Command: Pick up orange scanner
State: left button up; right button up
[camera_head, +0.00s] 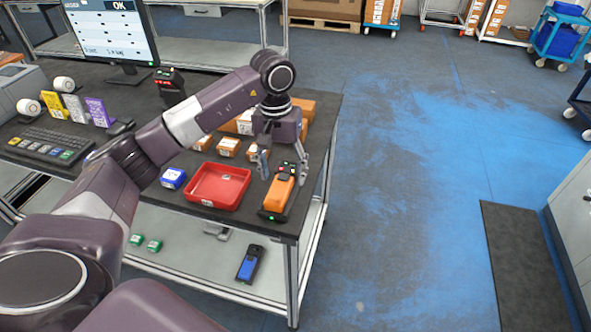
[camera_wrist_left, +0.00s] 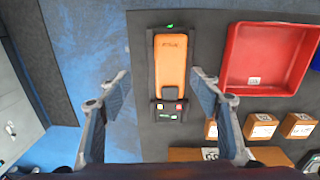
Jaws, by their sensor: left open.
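The orange scanner (camera_head: 281,190) lies in a dark cradle near the front right corner of the dark tabletop (camera_head: 243,216). It also shows in the left wrist view (camera_wrist_left: 171,62), upper middle, with its cradle's small red and green lights below it. My left gripper (camera_head: 283,176) is open above the scanner's far end, fingers pointing down. In the left wrist view its two fingers (camera_wrist_left: 160,92) stand on either side of the cradle, apart from it, with nothing between them held. My right gripper is in neither view.
A red tray (camera_head: 218,186) sits just left of the scanner, with a blue box (camera_head: 173,178) beside it. Small brown boxes (camera_head: 228,147) and larger cartons stand behind. A keyboard (camera_head: 50,145) and monitor (camera_head: 112,30) are further left. Open floor (camera_head: 420,180) lies right of the table.

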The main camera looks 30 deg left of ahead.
aim_at(279, 188)
pick_arm(q)
jog(key=shift+w+a+r+y, duration=0.15)
jog(key=shift+w+a+y, duration=0.15)
jog(key=shift+w+a, duration=0.25)
jog(key=shift+a+f+m, duration=0.2)
jog(key=shift+m, duration=0.1)
jog(key=f+p, duration=0.1)
jog(key=s+f+p, duration=0.1)
jog(key=f, duration=0.1)
jog(key=shift+s, duration=0.2)
jog(key=f, duration=0.1)
jog(key=f+p, duration=0.1)
jog(key=shift+w+f, duration=0.3)
jog(key=shift+f, duration=0.6)
jog(key=c, duration=1.5)
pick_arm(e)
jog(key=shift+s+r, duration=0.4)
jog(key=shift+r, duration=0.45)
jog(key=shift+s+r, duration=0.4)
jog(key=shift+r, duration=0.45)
